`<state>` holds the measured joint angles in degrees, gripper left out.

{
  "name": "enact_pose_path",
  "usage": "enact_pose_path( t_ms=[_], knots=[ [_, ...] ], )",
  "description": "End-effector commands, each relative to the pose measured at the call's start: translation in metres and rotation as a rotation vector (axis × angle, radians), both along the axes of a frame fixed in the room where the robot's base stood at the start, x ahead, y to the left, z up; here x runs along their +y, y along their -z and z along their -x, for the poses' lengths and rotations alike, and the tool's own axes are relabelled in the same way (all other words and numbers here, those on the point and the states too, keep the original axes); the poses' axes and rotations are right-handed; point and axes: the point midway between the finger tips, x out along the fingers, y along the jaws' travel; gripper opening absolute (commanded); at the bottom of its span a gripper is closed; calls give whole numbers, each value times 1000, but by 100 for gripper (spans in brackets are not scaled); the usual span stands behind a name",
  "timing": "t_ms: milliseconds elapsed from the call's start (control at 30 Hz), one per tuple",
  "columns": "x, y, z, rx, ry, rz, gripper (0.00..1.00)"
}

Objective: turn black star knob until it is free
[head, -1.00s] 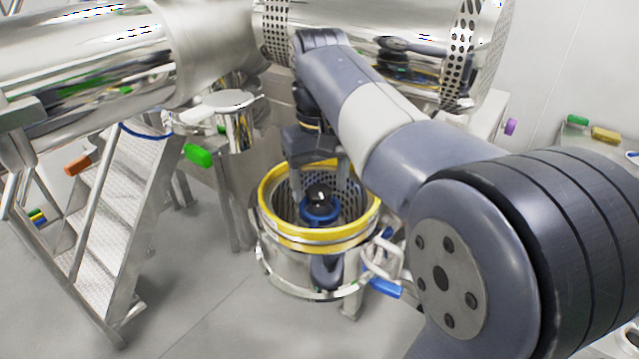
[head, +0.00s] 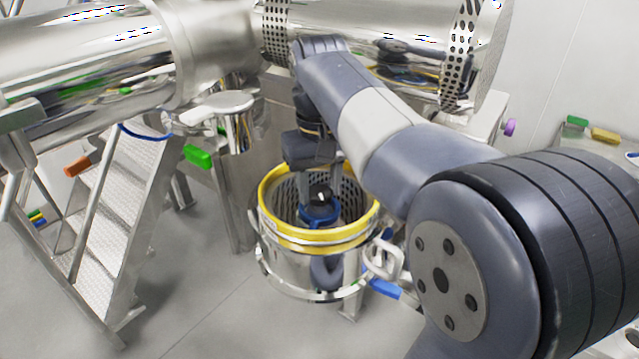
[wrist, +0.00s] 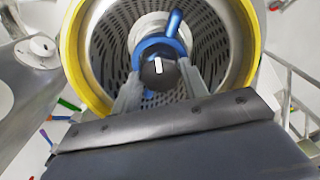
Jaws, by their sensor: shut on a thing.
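The black star knob (head: 322,193) sits low inside a perforated steel basket with a yellow rim (head: 270,188). In the wrist view the knob (wrist: 156,72) shows a white bar on its dark face. A blue ring with a lever (wrist: 172,24) lies behind the knob, around a central shaft. My gripper (wrist: 161,74) reaches down into the basket, its two grey fingers on either side of the knob and shut on it. The knob's threads and the underside are hidden.
A steel side handle with a blue grip (head: 385,289) stands out from the basket's right. Mesh-tread steps (head: 115,200) stand at the left. A large steel vessel (head: 85,60) and a perforated drum (head: 390,45) are behind. Floor at front left is clear.

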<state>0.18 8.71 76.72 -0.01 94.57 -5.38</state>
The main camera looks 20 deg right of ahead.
Motion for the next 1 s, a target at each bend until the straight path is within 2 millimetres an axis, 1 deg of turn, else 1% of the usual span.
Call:
enact_pose_path(
  t_ms=[133,333,633,667,900,1000],
  knots=[
    [0,-4,0,0,-68,0,19],
    [0,-2,-1,0,-173,0,19],
    [0,0,-1,-2,-186,0,19],
    [0,0,-1,-2,-186,0,43],
    [0,0,-1,-1,-185,0,62],
    [0,0,-1,-1,-184,0,64]
  ],
)
